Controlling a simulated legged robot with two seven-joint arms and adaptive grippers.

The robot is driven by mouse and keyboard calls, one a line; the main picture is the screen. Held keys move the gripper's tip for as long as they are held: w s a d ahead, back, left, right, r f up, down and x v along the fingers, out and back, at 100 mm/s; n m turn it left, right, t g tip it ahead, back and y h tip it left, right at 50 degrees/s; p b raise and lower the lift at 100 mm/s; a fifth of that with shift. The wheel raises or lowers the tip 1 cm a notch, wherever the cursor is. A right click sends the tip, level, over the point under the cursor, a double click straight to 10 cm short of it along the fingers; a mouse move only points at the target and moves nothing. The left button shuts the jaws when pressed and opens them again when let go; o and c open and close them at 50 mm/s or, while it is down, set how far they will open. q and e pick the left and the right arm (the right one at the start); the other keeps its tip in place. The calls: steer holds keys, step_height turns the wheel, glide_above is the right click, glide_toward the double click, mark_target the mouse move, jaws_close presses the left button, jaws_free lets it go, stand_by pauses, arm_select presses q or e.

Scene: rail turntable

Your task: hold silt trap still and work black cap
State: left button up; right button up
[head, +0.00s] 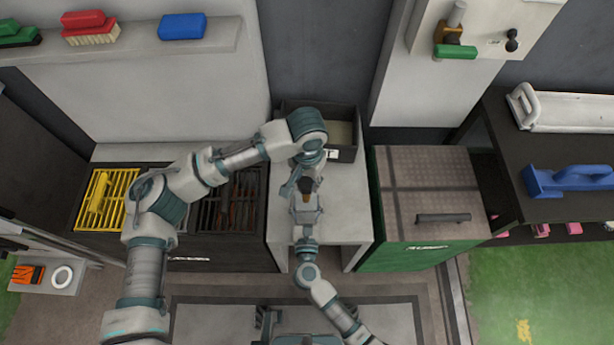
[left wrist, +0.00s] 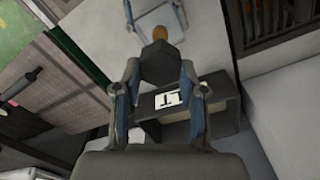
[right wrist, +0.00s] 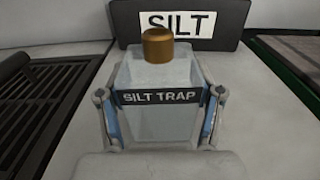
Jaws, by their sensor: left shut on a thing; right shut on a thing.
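The silt trap (right wrist: 155,80) is a pale grey box with a dark name band and a bare brass neck (right wrist: 157,45) on top. It stands upright on the light bench. My right gripper (right wrist: 160,118) is shut on its two sides. The black cap (left wrist: 160,65) is a dark, faceted piece between the fingers of my left gripper (left wrist: 160,80), which is shut on it. In the left wrist view the brass neck (left wrist: 159,33) shows just past the cap. The cap appears off the neck; the head view shows the cap (head: 306,185) close by it.
A black bin (head: 346,135) labelled SILT stands behind the trap. Dark grates (head: 243,205) with a yellow object (head: 98,192) lie to the left. A green cabinet (head: 400,256) with a handle stands to the right. The bench (head: 348,205) beside the trap is clear.

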mark_target(308, 196)
arm_select(q)
steer(key=shift+f, duration=0.15)
steer(key=shift+f, duration=1.8)
steer(key=shift+f, duration=1.7)
stand_by(1.4)
steer(key=o, duration=0.5)
steer(key=shift+c, duration=0.2)
steer(key=c, duration=0.6)
steer(key=m, duration=0.5)
steer(key=shift+d+m, duration=0.1)
steer(key=shift+m, duration=0.2)
